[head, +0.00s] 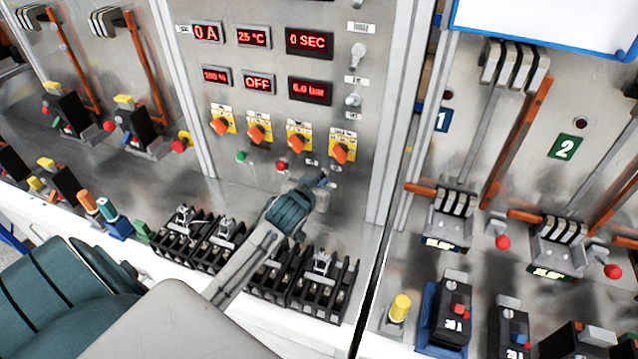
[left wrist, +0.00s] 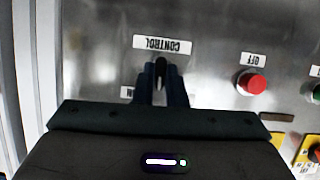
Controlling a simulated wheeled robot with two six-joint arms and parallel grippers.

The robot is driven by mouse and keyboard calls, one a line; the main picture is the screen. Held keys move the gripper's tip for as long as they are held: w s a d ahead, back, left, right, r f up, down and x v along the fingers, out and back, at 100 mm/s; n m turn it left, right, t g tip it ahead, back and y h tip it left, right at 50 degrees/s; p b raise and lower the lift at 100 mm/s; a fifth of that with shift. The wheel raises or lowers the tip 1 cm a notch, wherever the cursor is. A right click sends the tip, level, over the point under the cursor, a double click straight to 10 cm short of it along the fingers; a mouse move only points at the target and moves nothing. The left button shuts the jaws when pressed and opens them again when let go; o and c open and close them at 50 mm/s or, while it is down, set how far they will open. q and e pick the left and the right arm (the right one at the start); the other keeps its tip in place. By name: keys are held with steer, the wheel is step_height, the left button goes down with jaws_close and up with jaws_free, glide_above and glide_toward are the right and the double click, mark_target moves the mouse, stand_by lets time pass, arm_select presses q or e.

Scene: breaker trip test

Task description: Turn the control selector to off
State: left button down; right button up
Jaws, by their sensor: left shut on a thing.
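My left gripper (head: 322,186) reaches the lower part of the grey control panel. It is shut on the control selector. In the left wrist view the gripper's dark fingers (left wrist: 162,88) close around the selector's small knob (left wrist: 160,70), of which only the tip shows between them. The label CONTROL (left wrist: 162,45) appears upside down beside it. A second small label (left wrist: 128,92) is partly hidden by a finger, so I cannot read it fully. The selector's exact angle is hard to tell. My right gripper is not in view.
A red button (left wrist: 251,83) labelled OFF sits beside the selector. Orange selectors (head: 257,135) line up above, under red displays (head: 258,84). Black breaker blocks (head: 325,285) stand below my left arm. Switch panels with levers (head: 520,140) stand at the right.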

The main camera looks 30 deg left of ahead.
arm_select(q)
steer(key=shift+s+a+f+n+t+h, duration=0.15)
steer(key=shift+n+t+h, duration=0.3)
steer(key=shift+n+h, duration=0.75)
steer(key=shift+w+a+r+n+t+h, duration=0.1)
steer(key=shift+n+t+h, duration=0.5)
steer(key=shift+n, duration=1.1)
steer(key=c, duration=1.5)
jaws_free()
steer(key=shift+s, duration=0.1)
